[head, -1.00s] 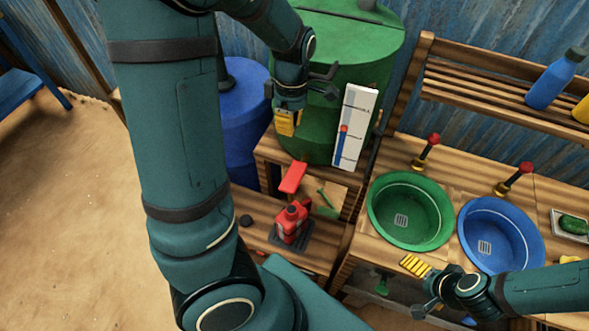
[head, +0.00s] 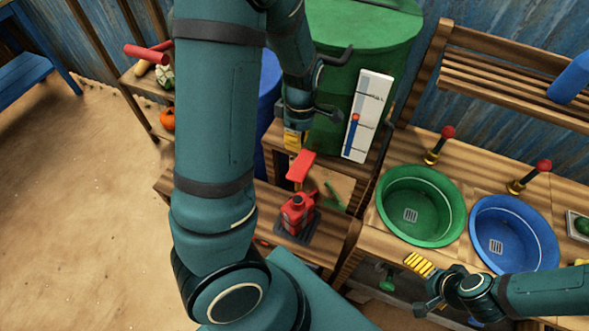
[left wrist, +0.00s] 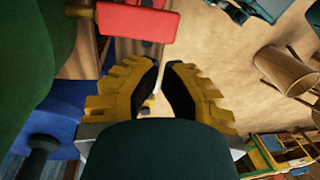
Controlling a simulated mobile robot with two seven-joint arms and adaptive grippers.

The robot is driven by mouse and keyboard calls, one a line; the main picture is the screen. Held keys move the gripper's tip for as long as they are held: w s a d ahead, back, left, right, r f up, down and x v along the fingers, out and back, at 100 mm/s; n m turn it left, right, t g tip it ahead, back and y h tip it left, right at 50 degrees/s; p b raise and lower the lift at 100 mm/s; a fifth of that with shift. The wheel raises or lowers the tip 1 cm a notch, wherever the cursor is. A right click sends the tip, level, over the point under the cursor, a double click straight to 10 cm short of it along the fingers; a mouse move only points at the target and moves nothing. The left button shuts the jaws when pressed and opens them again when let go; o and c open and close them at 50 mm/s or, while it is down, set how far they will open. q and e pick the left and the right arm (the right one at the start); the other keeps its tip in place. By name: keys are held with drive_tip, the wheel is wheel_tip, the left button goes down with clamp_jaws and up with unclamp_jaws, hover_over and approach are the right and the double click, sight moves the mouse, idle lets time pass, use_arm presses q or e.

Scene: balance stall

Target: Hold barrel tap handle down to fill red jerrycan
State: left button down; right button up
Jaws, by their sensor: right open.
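The red tap handle (head: 301,166) sticks out at the front foot of the green barrel (head: 347,60). It also shows at the top of the left wrist view (left wrist: 137,22). The red jerrycan (head: 298,214) stands upright on a dark plate (head: 316,230) below the handle. My left gripper (head: 294,139) is just above and behind the handle in the head view, apart from it. In the left wrist view its yellow fingertips (left wrist: 163,66) have a narrow empty gap between them. My right gripper (head: 419,264) is open and empty by the green basin. The tap's spout is hidden.
A white gauge board (head: 368,117) with a blue column and red marker stands against the barrel. A blue barrel (head: 269,95) is behind my left arm. Green (head: 447,181) and blue (head: 491,215) basins sit in the counter at right, with red-knobbed taps. Sandy floor is free at left.

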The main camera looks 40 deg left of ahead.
sight(294, 174)
use_arm(q)
drive_tip(key=f+b, duration=0.1)
drive_tip(key=f, duration=0.2)
drive_tip(key=s+f, duration=0.1)
drive_tip(key=f, duration=0.2)
drive_tip(key=f+b, duration=0.1)
drive_tip(key=f, duration=0.3)
drive_tip(key=shift+s+d+b, duration=0.2)
drive_tip(key=shift+b, duration=0.1)
drive_tip(key=shift+f, duration=0.1)
drive_tip(key=shift+s+d+f, duration=0.1)
drive_tip(key=shift+s+f, duration=0.1)
drive_tip(key=shift+f, duration=0.55)
drive_tip(key=shift+s+d+f, duration=0.1)
drive_tip(key=shift+s+f, duration=0.05)
drive_tip(key=shift+f, duration=0.55)
drive_tip(key=shift+s+f, duration=0.15)
drive_tip(key=shift+s+d+f, duration=0.1)
idle(4.9)
